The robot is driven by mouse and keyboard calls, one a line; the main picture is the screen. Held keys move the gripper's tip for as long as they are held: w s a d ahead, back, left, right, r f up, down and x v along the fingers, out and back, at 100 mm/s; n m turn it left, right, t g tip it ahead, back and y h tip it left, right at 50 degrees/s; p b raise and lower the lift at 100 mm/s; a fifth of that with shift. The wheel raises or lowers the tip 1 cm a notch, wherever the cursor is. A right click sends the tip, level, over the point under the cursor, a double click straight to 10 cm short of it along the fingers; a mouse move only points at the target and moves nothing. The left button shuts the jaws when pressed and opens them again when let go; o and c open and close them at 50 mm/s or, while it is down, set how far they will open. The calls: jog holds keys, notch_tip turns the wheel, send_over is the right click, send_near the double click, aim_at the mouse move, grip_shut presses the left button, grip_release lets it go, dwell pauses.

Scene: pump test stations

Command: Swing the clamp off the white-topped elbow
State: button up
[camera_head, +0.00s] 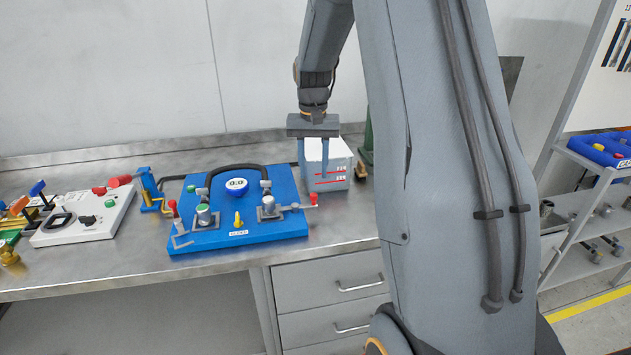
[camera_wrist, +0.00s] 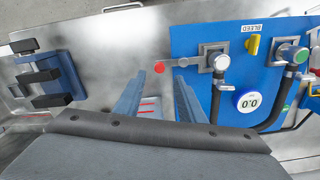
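The blue test board (camera_head: 250,235) lies on the bench. Its right elbow (camera_head: 268,208) looks white-topped in the wrist view (camera_wrist: 222,62). A grey clamp arm at that elbow reaches to the board's right edge, ending in a red tip (camera_head: 313,199); the red tip also shows in the wrist view (camera_wrist: 159,68). My gripper (camera_head: 313,170) is open and empty, fingers down, behind and above the red tip. In the wrist view its fingers (camera_wrist: 155,92) lie either side of the tip's line, apart from it.
A pale box with red marks (camera_head: 326,182) stands right behind my fingers. The board carries a round gauge (camera_head: 237,186), a black hose (camera_head: 235,167) and a yellow bleed valve (camera_head: 238,219). A white control box (camera_head: 85,225) sits left. Bench front right of the board is clear.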

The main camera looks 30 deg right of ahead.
aim_at(314, 194)
jog(key=shift+f+p, duration=1.15)
jog(key=shift+f, duration=2.65)
grip_shut()
